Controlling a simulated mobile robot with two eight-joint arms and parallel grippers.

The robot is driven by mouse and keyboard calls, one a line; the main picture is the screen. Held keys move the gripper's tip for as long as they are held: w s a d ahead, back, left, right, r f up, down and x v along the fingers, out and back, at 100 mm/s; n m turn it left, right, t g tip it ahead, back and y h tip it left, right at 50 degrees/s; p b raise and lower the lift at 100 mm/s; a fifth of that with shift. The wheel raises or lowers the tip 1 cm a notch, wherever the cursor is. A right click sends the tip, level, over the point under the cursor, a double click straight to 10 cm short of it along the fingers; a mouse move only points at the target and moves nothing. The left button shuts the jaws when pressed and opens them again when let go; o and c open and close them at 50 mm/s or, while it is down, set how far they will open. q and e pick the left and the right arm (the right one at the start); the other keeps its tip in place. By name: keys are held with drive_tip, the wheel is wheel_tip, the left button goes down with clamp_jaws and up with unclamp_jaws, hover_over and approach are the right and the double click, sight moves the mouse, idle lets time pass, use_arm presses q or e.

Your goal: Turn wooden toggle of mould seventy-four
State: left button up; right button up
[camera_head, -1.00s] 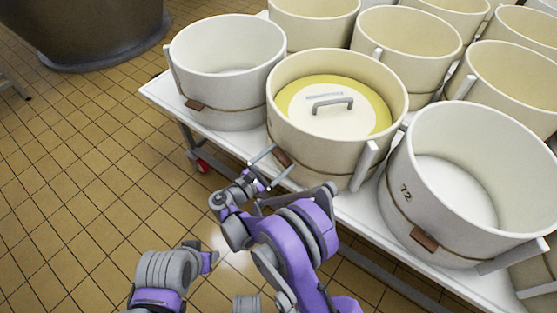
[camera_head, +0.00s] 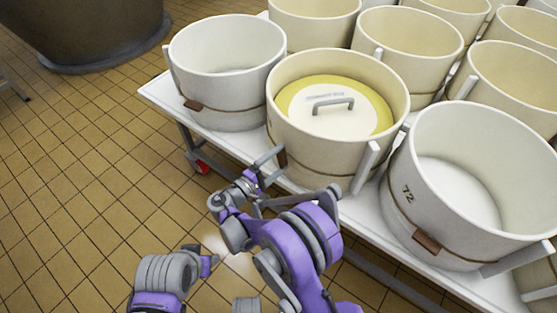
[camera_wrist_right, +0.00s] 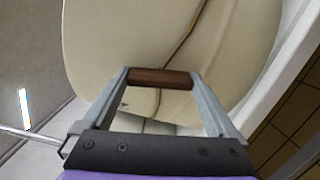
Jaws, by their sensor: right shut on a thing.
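The mould (camera_head: 330,150) in the middle of the front row is a cream tub with a cord around it. It holds a yellow cheese under a pale lid with a grey handle; I see no number on it. Its small brown wooden toggle (camera_head: 282,156) sits on the cord at the front left. My right gripper (camera_head: 273,165) is shut on this toggle. In the right wrist view the toggle (camera_wrist_right: 160,78) lies between the two grey fingers, against the tub wall.
An empty mould (camera_head: 225,60) stands to the left and an empty mould marked 72 (camera_head: 470,180) to the right. More moulds fill the white table (camera_head: 158,92) behind. A dark vat (camera_head: 85,30) stands at the back left. The tiled floor (camera_head: 80,160) is clear on the left.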

drive_tip(key=shift+m, duration=1.3)
drive_tip(key=o, duration=1)
